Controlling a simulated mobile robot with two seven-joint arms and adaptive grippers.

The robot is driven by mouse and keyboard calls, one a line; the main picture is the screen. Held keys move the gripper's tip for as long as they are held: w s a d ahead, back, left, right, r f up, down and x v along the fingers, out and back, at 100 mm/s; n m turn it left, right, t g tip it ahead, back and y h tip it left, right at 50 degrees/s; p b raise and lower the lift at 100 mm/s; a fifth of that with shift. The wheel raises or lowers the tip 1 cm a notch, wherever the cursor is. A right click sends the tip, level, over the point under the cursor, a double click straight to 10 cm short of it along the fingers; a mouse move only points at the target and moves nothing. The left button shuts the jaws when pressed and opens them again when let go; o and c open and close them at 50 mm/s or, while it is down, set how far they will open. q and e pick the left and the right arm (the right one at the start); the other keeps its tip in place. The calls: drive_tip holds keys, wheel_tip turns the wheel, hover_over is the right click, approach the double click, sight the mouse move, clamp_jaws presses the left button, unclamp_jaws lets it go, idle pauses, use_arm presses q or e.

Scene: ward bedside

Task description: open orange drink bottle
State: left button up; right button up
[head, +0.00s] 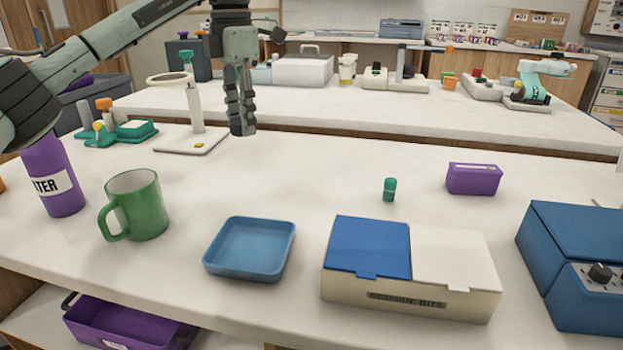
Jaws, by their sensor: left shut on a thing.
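My left gripper (241,128) hangs fingers-down above the back part of the near counter, right of the white stand. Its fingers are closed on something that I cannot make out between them. A small orange patch (2,185) shows at the left edge of the head view. It may be part of the orange drink bottle, but too little shows to tell. A purple bottle (62,198) with a white label ending in "TER" stands at the left, its top hidden by my left arm. My right gripper is not in view.
On the near counter (310,180) are a green mug (140,205), a blue tray (250,250), a lidded two-part box (410,290), a small green vial (389,189), a purple box (474,178) and a blue device (575,260). The middle behind the tray is clear.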

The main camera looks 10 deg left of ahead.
use_arm(q)
hover_over(294, 199)
wheel_tip(294, 199, down, 6)
drive_tip(key=shift+a+f, duration=0.15)
drive_tip(key=shift+f, duration=2.1)
drive_tip(key=shift+f, duration=0.2)
